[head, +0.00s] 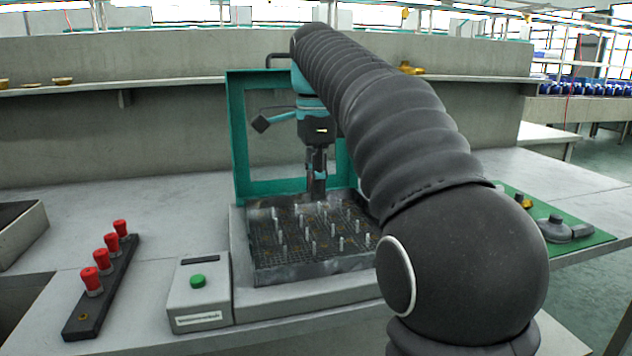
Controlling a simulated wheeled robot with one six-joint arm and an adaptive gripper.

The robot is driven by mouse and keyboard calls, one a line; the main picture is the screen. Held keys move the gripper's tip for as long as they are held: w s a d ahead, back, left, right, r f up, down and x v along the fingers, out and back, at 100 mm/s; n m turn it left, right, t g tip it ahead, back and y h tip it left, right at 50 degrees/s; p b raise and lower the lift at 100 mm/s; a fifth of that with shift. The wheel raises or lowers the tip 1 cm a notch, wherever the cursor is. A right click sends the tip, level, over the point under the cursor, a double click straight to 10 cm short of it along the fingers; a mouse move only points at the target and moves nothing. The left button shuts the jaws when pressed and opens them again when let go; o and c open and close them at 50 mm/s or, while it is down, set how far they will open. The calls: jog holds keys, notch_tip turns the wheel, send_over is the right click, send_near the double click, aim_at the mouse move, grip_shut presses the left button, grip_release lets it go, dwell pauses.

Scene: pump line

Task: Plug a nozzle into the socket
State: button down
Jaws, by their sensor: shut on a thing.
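My gripper (317,168) points down inside the teal frame, over the back part of a dark pin bed (300,262). Its fingers are shut on a nozzle, which is too small and dark to make out clearly. Several red-topped nozzles (101,259) stand upright in a black rack (74,327) at the left. One place at the rack's near end is empty. I cannot pick out the socket; it may be hidden among the pins or behind my arm.
The teal frame (240,140) stands upright behind the pin bed. A grey box with a green button (198,281) is at its front left. A green board (590,238) with dark parts lies at the right, partly behind my arm.

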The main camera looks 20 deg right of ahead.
aim_at(315, 231)
jog(key=shift+f, duration=1.1)
notch_tip(315, 231, down, 3)
jog(key=b, duration=0.3)
jog(key=shift+f+b, duration=0.15)
jog(key=shift+b, duration=0.15)
jog(key=shift+f, duration=0.5)
jog(key=shift+f, duration=0.3)
dwell(0.4)
jog(key=c, duration=0.9)
grip_release()
notch_tip(315, 231, up, 2)
jog(key=p, duration=0.2)
jog(key=shift+r+p, duration=0.15)
jog(key=shift+p, duration=0.25)
jog(key=shift+r+p, duration=0.4)
jog(key=shift+r, duration=1.45)
